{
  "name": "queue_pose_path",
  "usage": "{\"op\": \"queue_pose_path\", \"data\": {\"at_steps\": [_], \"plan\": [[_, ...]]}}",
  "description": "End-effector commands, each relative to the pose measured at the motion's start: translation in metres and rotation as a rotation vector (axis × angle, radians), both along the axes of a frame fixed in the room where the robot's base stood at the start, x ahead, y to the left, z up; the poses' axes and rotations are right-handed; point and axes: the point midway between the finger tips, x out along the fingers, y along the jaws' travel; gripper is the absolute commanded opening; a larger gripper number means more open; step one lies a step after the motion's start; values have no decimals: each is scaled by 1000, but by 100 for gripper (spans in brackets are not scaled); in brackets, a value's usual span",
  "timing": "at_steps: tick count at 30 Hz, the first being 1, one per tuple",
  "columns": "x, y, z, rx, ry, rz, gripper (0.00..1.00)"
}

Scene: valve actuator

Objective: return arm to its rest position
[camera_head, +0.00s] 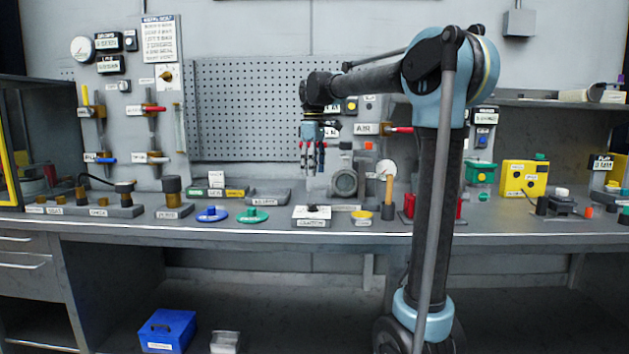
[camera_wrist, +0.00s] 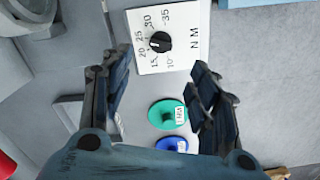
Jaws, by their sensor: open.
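My gripper (camera_head: 312,160) hangs fingers down above the workbench, in front of the lower right edge of the pegboard. In the wrist view my gripper (camera_wrist: 160,95) has its two fingers spread wide with nothing between them. Below it is a white box with a black knob and a torque scale marked NM (camera_wrist: 178,55); this white box (camera_head: 311,216) also shows near the bench's front edge. The gripper is apart from it. My arm reaches out from an upright column at the right of the head view.
A green disc (camera_head: 252,216) and a blue disc (camera_head: 212,214) lie on the bench (camera_head: 300,238). A yellow box (camera_head: 524,179) and a green box (camera_head: 480,174) stand at right. A blue bin (camera_head: 167,331) sits below.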

Motion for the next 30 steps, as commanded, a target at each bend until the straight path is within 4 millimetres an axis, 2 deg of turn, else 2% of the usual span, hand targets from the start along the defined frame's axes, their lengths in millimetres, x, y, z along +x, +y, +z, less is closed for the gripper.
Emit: {"op": "queue_pose_path", "data": {"at_steps": [5,14,23,30], "plan": [[-21,-25,-10,5,-12,-79,55],[-87,-91,-52,24,-50,-324,55],[-159,-144,-112,45,-87,-571,55],[-217,-176,-170,64,-116,-769,55]]}}
